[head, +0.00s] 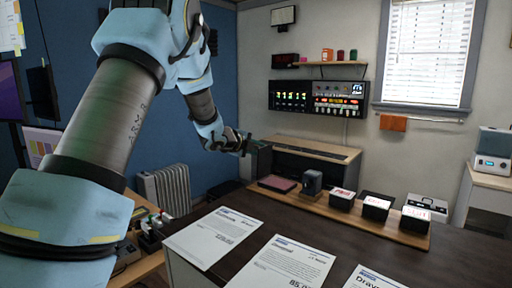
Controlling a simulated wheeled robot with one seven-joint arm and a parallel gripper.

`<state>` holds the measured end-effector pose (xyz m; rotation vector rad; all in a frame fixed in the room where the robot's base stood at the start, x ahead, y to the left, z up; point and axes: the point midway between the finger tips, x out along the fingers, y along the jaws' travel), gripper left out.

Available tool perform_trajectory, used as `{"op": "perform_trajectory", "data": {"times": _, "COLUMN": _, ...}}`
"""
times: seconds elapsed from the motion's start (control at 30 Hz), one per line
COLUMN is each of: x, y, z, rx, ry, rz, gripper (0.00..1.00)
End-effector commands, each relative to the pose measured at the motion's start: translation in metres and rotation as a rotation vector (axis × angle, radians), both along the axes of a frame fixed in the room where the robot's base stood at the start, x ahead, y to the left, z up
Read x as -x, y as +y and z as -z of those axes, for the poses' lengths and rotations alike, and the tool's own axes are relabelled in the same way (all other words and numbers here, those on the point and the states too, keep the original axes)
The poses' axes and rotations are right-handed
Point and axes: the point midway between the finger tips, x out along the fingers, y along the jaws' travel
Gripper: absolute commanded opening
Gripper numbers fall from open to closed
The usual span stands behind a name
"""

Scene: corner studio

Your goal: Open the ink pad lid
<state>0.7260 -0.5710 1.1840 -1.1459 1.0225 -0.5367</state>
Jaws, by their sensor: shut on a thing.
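The ink pad (278,184) lies at the left end of a wooden board, with its dark reddish pad surface showing. A dark grey-green panel, which looks like the ink pad lid (261,160), stands roughly upright at the pad's back left edge. My gripper (247,145) is at the upper left edge of this lid, shut on it. The fingertips are small and dark here, so the exact grip is hard to see. The hinge between lid and pad cannot be made out.
Several dark boxes with printed tops follow, one with red print (343,198). Paper sheets (282,268) lie in front on the dark counter. A wooden-topped cabinet (318,148) stands behind.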

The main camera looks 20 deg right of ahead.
Motion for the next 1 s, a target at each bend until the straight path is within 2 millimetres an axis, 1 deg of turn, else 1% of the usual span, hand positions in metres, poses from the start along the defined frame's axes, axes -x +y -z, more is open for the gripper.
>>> {"op": "perform_trajectory", "data": {"times": 0.43, "x": 0.0011, "y": 0.0000, "z": -0.0002, "rx": 0.005, "ry": 0.008, "rz": -0.001, "gripper": 0.00}}
{"op": "perform_trajectory", "data": {"times": 0.47, "x": 0.0011, "y": 0.0000, "z": -0.0003, "rx": 0.005, "ry": 0.008, "rz": -0.001, "gripper": 0.26}}
{"op": "perform_trajectory", "data": {"times": 0.7, "x": 0.0012, "y": 0.0001, "z": 0.0000, "rx": 0.005, "ry": 0.008, "rz": -0.001, "gripper": 0.53}}
{"op": "perform_trajectory", "data": {"times": 1.0, "x": 0.0020, "y": 0.0017, "z": -0.0003, "rx": 0.005, "ry": 0.008, "rz": -0.001, "gripper": 0.53}}
